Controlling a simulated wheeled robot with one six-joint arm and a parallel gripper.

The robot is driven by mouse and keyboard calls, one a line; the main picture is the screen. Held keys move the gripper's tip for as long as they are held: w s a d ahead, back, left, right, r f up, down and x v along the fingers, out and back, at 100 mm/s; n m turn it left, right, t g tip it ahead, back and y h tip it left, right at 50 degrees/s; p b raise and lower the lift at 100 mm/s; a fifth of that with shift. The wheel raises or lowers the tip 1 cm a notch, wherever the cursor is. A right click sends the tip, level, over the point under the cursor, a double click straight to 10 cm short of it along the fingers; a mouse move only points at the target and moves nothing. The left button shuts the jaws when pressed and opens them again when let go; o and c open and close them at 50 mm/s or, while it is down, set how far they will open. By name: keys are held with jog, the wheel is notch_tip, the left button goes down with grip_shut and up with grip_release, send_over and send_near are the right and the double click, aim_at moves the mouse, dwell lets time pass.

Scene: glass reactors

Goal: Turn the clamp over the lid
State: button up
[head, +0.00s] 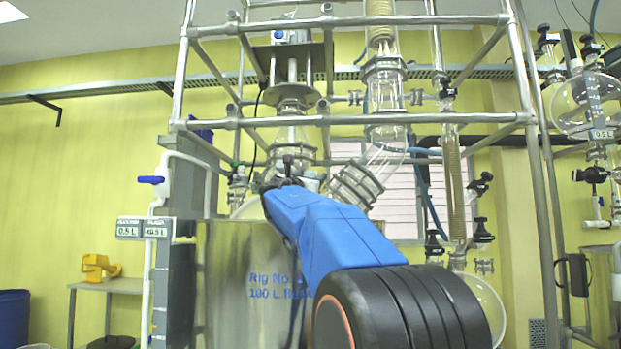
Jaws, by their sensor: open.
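My blue arm reaches up from the lower right to the top of the steel reactor vessel (235,275). My gripper (284,180) is a small dark shape at the arm's far end, in front of the glass neck (290,140) above the vessel. It is open, and I see nothing held in it. A pale curved edge of the glass lid (246,209) shows at the vessel's top left, just left of the arm. My arm hides much of the lid. I cannot pick out the clamp or tell how it is turned; small fittings crowd this spot.
A steel tube frame (190,70) surrounds the reactor, with a crossbar (440,119) above my gripper. Angled glassware (357,185) stands close to the right of it. A white pipe with a blue-handled valve (151,180) is at left. A yellow object (98,267) sits on a far table.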

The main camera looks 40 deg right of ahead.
jog(key=c, duration=1)
jog(key=shift+c, duration=0.2)
jog(key=shift+m+g, duration=0.4)
jog(key=m+g, duration=0.7)
jog(key=shift+w, duration=0.1)
jog(key=m+g+y, duration=0.1)
jog(key=m+g, duration=0.1)
jog(key=m, duration=0.1)
jog(key=m+g+y, duration=0.1)
jog(key=m+g, duration=0.2)
jog(key=shift+f+g+y, duration=0.1)
jog(key=shift+g+y, duration=0.2)
jog(key=shift+s+m+g+y, duration=0.2)
jog(key=shift+m+g+y, duration=0.2)
jog(key=shift+m, duration=0.1)
jog(key=o, duration=1)
jog(key=shift+o, duration=0.2)
